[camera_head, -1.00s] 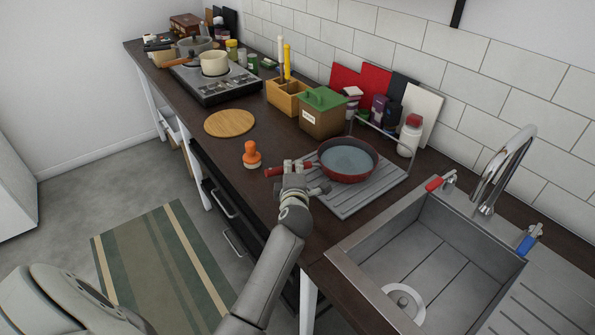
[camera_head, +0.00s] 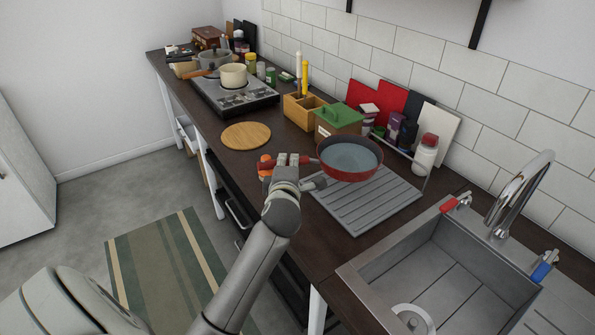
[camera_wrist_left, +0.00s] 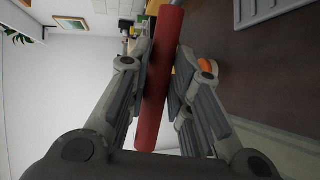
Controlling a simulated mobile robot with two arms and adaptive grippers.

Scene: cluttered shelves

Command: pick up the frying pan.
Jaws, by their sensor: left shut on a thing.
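The frying pan (camera_head: 349,160) is red with a grey inside and shows in the head view. It appears raised a little above the grey ribbed drainer (camera_head: 372,203), roughly level. My left gripper (camera_head: 293,161) is at the pan's handle, left of the pan body. In the left wrist view the gripper (camera_wrist_left: 160,88) is shut on the red handle (camera_wrist_left: 161,75), with a finger on each side of it. The gripper hides part of the handle in the head view. My right gripper is not in view.
An orange object (camera_head: 265,165) stands just left of my left gripper, partly hidden. A round wooden board (camera_head: 246,135) lies farther left. The green-lidded box (camera_head: 338,118) and a white bottle (camera_head: 425,154) stand behind the pan. The sink (camera_head: 440,270) is at the right.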

